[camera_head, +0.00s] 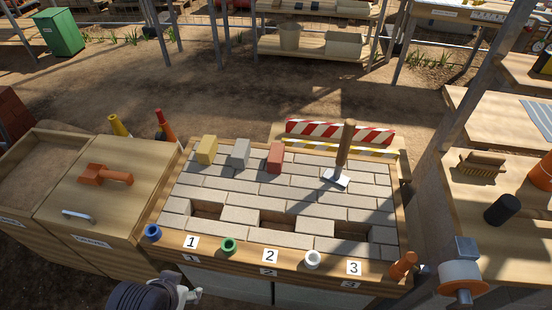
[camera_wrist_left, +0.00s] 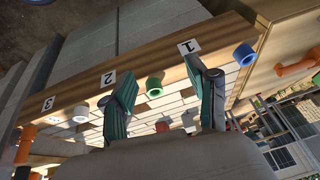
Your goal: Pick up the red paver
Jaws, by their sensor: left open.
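The red paver (camera_head: 275,157) stands on the paved top of the bench, near its back edge, to the right of a grey paver (camera_head: 240,153) and a yellow paver (camera_head: 207,150). A small red patch, likely the red paver (camera_wrist_left: 162,126), shows between the fingers in the left wrist view, partly cut off by the gripper body. My left gripper (camera_wrist_left: 158,72) is open and empty, near the front edge of the bench. In the head view only part of my left arm (camera_head: 150,295) shows at the bottom. My right gripper is not in view.
A trowel-like tool with an upright wooden handle (camera_head: 345,145) stands right of the red paver. Blue (camera_head: 153,232), green (camera_head: 229,245) and white (camera_head: 312,259) rings line the front edge by numbers. A striped barrier (camera_head: 340,133) is behind. Gaps (camera_head: 278,220) open in the paving.

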